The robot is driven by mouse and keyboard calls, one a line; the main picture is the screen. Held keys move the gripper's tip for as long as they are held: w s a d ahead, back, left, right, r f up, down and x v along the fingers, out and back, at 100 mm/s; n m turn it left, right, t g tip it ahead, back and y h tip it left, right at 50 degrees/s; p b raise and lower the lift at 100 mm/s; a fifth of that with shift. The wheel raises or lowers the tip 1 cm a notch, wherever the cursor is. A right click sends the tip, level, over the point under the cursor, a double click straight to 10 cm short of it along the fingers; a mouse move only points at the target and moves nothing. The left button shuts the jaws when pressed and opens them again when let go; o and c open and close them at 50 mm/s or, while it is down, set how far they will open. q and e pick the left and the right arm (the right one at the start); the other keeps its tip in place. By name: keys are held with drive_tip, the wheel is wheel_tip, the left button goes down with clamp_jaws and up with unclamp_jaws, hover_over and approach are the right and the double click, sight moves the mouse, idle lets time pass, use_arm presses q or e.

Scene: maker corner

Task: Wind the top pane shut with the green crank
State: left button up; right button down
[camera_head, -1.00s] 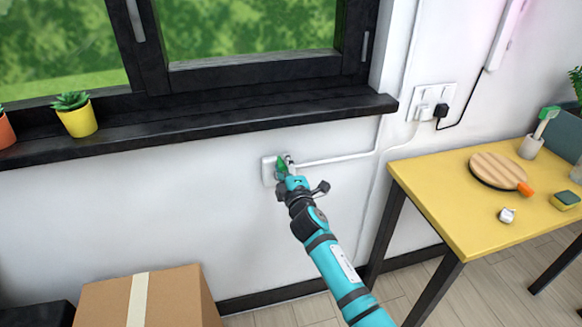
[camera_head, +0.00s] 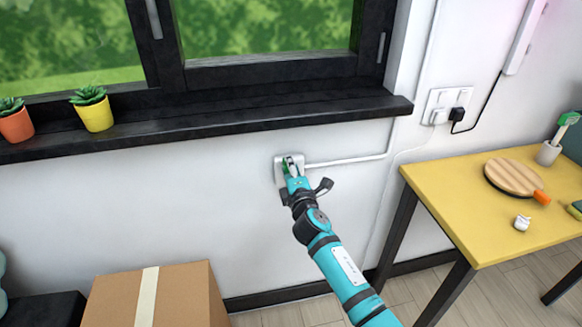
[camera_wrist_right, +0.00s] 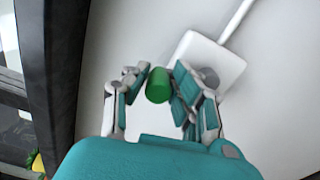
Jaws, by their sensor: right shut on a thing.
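The green crank handle (camera_head: 286,168) shows at a white wall box (camera_head: 279,174) below the window sill. My right gripper (camera_head: 293,168) reaches it from the lower right and covers part of the box. In the right wrist view the green handle (camera_wrist_right: 158,85) is a short cylinder between the two fingers of my right gripper (camera_wrist_right: 158,88), shut on it. The white box (camera_wrist_right: 208,62) is behind the right finger. The crank's arm is mostly hidden. The window (camera_head: 265,70) shows only its lower part; the top pane is out of view. My left gripper is not in view.
The dark sill (camera_head: 220,123) juts out above the crank and carries a yellow pot (camera_head: 97,116) and an orange pot (camera_head: 17,126). A yellow table (camera_head: 470,215) stands right. A cardboard box (camera_head: 185,295) stands lower left. White wall lies free left of the crank.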

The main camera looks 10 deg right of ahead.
drive_tip(key=shift+a, duration=0.1)
drive_tip(key=c, duration=1.1)
unclamp_jaws()
drive_tip(key=shift+s, duration=0.1)
drive_tip(key=shift+s, duration=0.3)
drive_tip(key=s, duration=1.1)
drive_tip(key=shift+s+d, duration=0.15)
drive_tip(key=shift+d, duration=0.05)
